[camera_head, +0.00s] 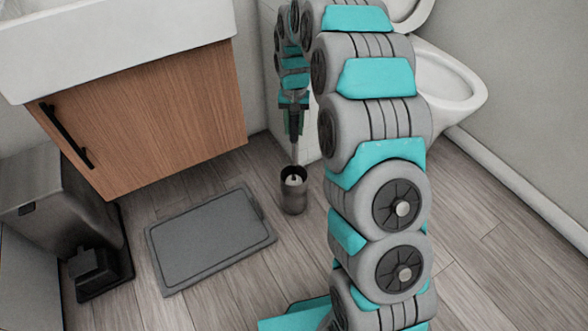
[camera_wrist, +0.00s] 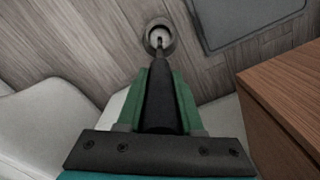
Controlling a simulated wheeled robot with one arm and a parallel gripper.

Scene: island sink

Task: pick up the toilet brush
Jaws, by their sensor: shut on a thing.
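The toilet brush (camera_head: 294,150) has a thin, upright handle with a dark upper part. Its white lower part shows inside a dark, round holder (camera_head: 293,198) on the floor. My gripper (camera_head: 293,122) is above the holder, shut on the top of the handle. In the wrist view, the green fingers of my gripper (camera_wrist: 160,98) lie on both sides of the dark handle (camera_wrist: 160,85). The handle runs down to the holder (camera_wrist: 160,27), and its lower end is over or in the holder's opening. The depth of the brush inside is hidden.
A grey scale or mat (camera_head: 210,239) lies on the floor left of the holder. A wooden cabinet (camera_head: 150,115) under a white sink is at the back left, beside a metal pedal bin (camera_head: 62,215). A toilet (camera_head: 445,85) is at the right, behind my arm.

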